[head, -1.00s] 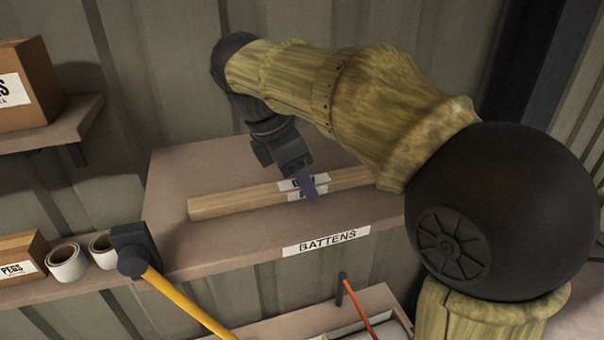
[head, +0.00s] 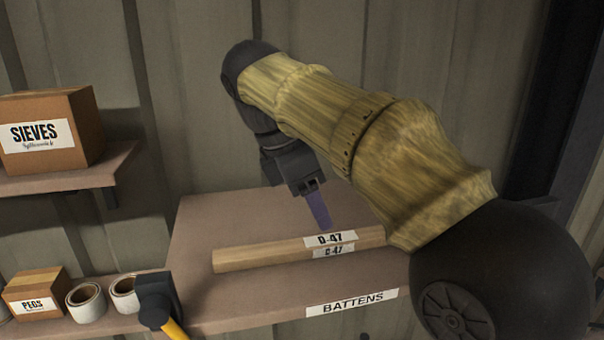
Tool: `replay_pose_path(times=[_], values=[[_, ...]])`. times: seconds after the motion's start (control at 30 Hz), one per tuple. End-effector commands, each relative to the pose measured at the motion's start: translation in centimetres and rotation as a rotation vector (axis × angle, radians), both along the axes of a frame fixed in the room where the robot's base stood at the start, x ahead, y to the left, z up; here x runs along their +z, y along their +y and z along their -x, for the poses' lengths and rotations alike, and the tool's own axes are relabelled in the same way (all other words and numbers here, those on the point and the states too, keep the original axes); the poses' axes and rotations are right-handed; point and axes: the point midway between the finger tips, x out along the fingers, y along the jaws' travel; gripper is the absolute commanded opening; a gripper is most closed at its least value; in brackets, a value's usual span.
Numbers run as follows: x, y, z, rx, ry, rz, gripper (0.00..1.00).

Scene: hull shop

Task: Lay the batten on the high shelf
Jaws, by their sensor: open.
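The batten (head: 262,255) is a long pale wooden bar with white D-47 labels. It lies on the high shelf (head: 225,215), whose front edge carries a BATTENS label. Its right end is hidden behind my arm. My gripper (head: 319,212) is above and just behind the labelled part of the batten, pointing down. It is open, with one purple finger clearly showing, and appears apart from the batten.
On the left, a SIEVES box (head: 65,140) sits on an upper shelf (head: 60,182). Below it are a PEGS box (head: 38,295), two rolls (head: 87,302) and a black tool head (head: 157,298) with a yellow handle. A corrugated wall stands behind.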

Motion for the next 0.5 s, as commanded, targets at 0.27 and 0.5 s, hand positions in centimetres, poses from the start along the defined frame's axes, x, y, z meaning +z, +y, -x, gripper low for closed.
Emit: replay_pose_path(times=[0.27,0.5], values=[[3.6,1.4,0.4,0.002,-0.001,-0.001,0.52],[5.2,2.0,0.6,0.001,0.000,0.000,0.52]])
